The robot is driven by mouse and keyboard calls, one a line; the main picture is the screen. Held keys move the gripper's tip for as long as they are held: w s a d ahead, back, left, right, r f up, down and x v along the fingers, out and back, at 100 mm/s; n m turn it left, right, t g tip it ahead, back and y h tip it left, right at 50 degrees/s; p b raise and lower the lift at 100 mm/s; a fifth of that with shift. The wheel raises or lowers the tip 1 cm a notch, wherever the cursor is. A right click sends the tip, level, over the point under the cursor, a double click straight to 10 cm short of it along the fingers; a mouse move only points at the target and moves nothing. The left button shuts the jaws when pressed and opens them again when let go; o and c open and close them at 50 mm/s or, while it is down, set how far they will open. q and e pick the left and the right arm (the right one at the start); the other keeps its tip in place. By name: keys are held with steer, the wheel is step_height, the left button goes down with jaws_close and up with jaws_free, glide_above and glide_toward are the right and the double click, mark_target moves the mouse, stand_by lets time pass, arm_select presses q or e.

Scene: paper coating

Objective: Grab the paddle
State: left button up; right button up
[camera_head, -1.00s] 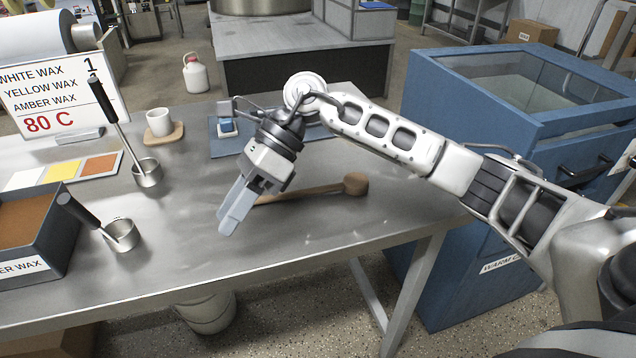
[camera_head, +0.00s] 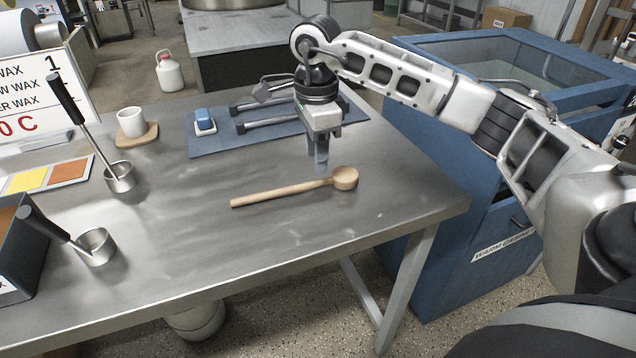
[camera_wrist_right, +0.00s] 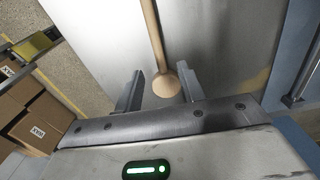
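The wooden paddle (camera_head: 290,188) lies on the metal table (camera_head: 170,240), its round head (camera_head: 345,178) at the right and its long handle pointing left. My right gripper (camera_head: 321,160) points down just behind the paddle, close to its head, and looks clear of it. In the right wrist view its two fingers (camera_wrist_right: 161,72) are apart, with the paddle's head (camera_wrist_right: 166,84) showing between them and the handle running up the picture. Nothing is held. The exact height above the table is hard to tell. My left gripper is not in view.
A blue mat (camera_head: 225,140) with a blue-topped block (camera_head: 205,122) and dark bars lies behind the paddle. A white cup (camera_head: 131,122), two dippers (camera_head: 97,246) and a sign (camera_head: 40,95) stand at the left. A blue cabinet (camera_head: 400,250) adjoins on the right. The table's front middle is clear.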

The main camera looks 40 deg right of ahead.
mark_target(318, 181)
steer(key=shift+s+d+f+p, duration=0.1)
steer(key=shift+f+p, duration=0.25)
steer(key=shift+f, duration=2.6)
jaws_close()
